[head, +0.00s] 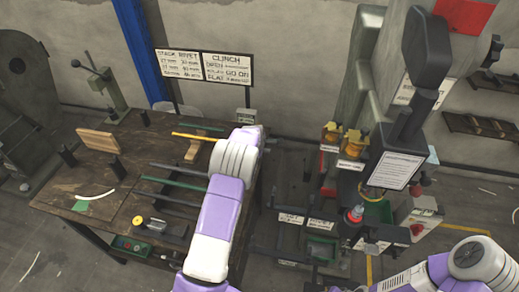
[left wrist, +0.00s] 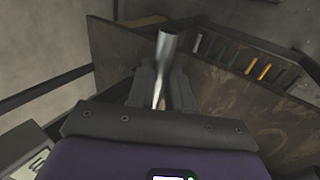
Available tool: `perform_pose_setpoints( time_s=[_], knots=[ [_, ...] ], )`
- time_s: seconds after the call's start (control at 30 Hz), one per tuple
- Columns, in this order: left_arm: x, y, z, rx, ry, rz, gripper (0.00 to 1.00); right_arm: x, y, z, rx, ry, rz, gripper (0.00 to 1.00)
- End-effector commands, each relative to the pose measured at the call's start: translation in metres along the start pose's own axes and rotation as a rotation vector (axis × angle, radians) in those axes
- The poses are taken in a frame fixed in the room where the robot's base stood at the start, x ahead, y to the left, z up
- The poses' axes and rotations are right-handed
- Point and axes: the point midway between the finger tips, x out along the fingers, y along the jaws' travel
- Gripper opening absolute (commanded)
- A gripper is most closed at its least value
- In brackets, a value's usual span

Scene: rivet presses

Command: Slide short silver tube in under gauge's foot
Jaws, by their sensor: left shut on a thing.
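In the left wrist view, my left gripper (left wrist: 160,88) is shut on a short silver tube (left wrist: 167,52). The tube sticks out beyond the fingertips, and its open end shows. In the head view my left arm hides the gripper and tube. A green stand with a lever and a black knob (head: 108,90) is at the far left of the workbench. A small grey-green box (head: 245,116) is behind my left arm. I cannot tell for sure which thing is the gauge, and no foot is clear. My right gripper is out of view; only its arm shows at bottom right.
The dark wooden workbench (head: 120,190) holds a wooden block (head: 98,141), a yellow rod (head: 197,137) and dark green bars (head: 172,182). A sign board (head: 204,67) stands behind it. A large press (head: 395,168) stands at right.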

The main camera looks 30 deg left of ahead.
Motion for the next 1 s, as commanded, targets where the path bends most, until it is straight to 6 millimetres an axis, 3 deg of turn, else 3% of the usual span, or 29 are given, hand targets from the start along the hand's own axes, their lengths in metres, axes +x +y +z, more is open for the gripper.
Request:
perform_pose_setpoints(
  time_s=[0.27, 0.3, 0.47, 0.77, 1.0],
  knots=[
    [0.005, -0.003, 0.0, 0.0, 0.0, 0.001, 0.0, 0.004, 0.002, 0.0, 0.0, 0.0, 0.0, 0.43],
    [0.005, -0.003, 0.0, 0.0, 0.0, 0.001, 0.26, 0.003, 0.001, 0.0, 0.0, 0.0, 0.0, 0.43],
    [0.004, -0.003, 0.0, 0.0, 0.0, 0.0, 0.49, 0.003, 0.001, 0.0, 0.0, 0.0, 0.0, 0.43],
    [0.003, -0.003, 0.0, 0.0, 0.0, -0.001, 0.49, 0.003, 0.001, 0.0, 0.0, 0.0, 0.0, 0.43],
    [-0.031, -0.001, 0.001, 0.001, -0.001, 0.002, 0.49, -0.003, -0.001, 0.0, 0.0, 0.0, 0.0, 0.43]
  ],
)
